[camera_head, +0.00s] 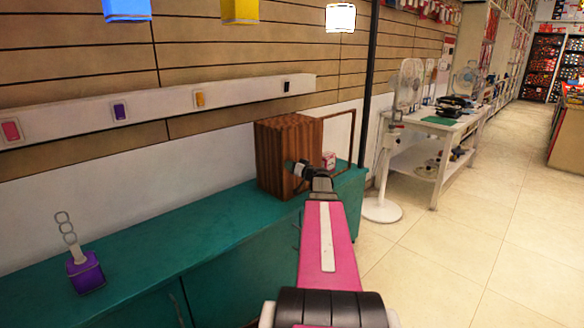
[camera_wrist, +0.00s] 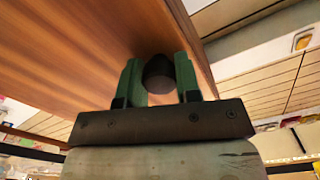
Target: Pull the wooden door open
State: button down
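A brown wooden box-shaped cabinet (camera_head: 275,150) with a vertical grain stands on the teal counter (camera_head: 160,225). A thin brown frame (camera_head: 353,135) stands out at its right; I cannot tell whether it is part of the cabinet. In the wrist view, a wooden panel (camera_wrist: 75,60) fills the upper left, and a dark round knob (camera_wrist: 158,72) is near its edge. My gripper (camera_head: 296,168) is at the cabinet's front. In the wrist view, the green fingers of my gripper (camera_wrist: 158,80) lie on both sides of the knob and appear to touch it. How far the door stands open is unclear.
A purple pot (camera_head: 86,272) stands at the counter's left. A dark pole (camera_head: 370,85) and white fan (camera_head: 382,208) stand right of the counter. The tiled floor (camera_head: 450,265) at right is clear.

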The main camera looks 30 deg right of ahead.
jog(key=w+d, duration=0.4)
jog(key=d, duration=0.8)
jog(key=w+d, duration=0.4)
jog(key=d, duration=0.8)
jog(key=shift+d, duration=0.25)
jog(key=c, duration=0.8)
grip_release()
jog(key=shift+s, duration=0.15)
jog(key=v, duration=1)
jog(key=shift+s, duration=0.3)
jog(key=shift+d, duration=0.1)
